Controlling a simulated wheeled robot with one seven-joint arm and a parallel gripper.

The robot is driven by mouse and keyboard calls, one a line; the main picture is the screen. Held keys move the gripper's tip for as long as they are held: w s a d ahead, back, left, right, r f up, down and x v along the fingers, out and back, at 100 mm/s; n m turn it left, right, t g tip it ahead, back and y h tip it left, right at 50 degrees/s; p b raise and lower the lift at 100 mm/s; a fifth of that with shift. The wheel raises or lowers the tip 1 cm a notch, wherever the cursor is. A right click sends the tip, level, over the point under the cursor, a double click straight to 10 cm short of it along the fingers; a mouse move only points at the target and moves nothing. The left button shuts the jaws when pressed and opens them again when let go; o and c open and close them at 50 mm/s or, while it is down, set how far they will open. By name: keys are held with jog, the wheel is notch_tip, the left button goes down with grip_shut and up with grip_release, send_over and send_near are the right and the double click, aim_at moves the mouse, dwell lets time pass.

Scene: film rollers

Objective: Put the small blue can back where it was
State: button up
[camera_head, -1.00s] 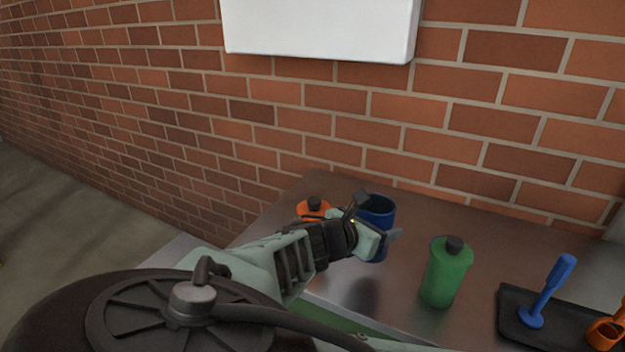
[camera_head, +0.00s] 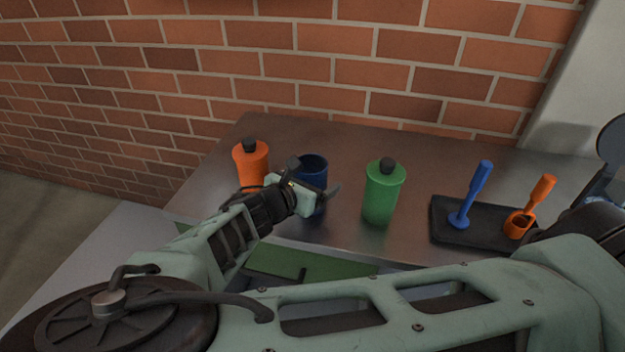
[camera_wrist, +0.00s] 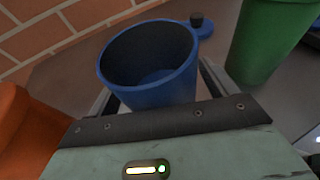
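The small blue can (camera_head: 313,165) is an open-topped dark blue cylinder standing upright between the two bottles. My gripper (camera_head: 316,186) reaches it from the front left, with one finger on each side. In the wrist view the can (camera_wrist: 165,93) fills the space between my fingers (camera_wrist: 158,98), and the gripper looks shut on it. I see into its empty, dark inside. Its lower part is hidden by my gripper, so I cannot tell whether its base touches the table (camera_head: 345,235).
An orange bottle (camera_head: 252,165) stands close on the left, and a green bottle (camera_head: 381,195) on the right. A black tray (camera_head: 485,234) holds a blue tool (camera_head: 475,190) and an orange tool (camera_head: 530,205). A small blue piece with a dark knob (camera_wrist: 200,25) lies behind the can. The brick wall closes the back.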

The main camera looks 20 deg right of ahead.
jog(key=shift+r, duration=0.1)
jog(key=shift+s+a+r+p, duration=0.2)
jog(key=shift+a+p, duration=0.15)
jog(key=shift+p, duration=0.05)
jog(key=p+v, duration=0.6)
jog(key=v, duration=0.5)
jog(key=s+d+m+g+y, duration=0.3)
jog(key=s+m+g+y, duration=0.2)
jog(key=s+m+g, duration=0.4)
jog(key=s+r+m+y, duration=0.4)
jog(key=s+r, duration=0.1)
jog(key=r, duration=0.3)
jog(key=s+r+m+y, duration=0.3)
jog(key=s+r, duration=0.3)
jog(key=r, duration=0.2)
jog(key=shift+s+r+m+t+y, duration=0.3)
jog(key=shift+m+t+y, duration=0.1)
jog(key=shift+m, duration=0.1)
jog(key=shift+a, duration=0.1)
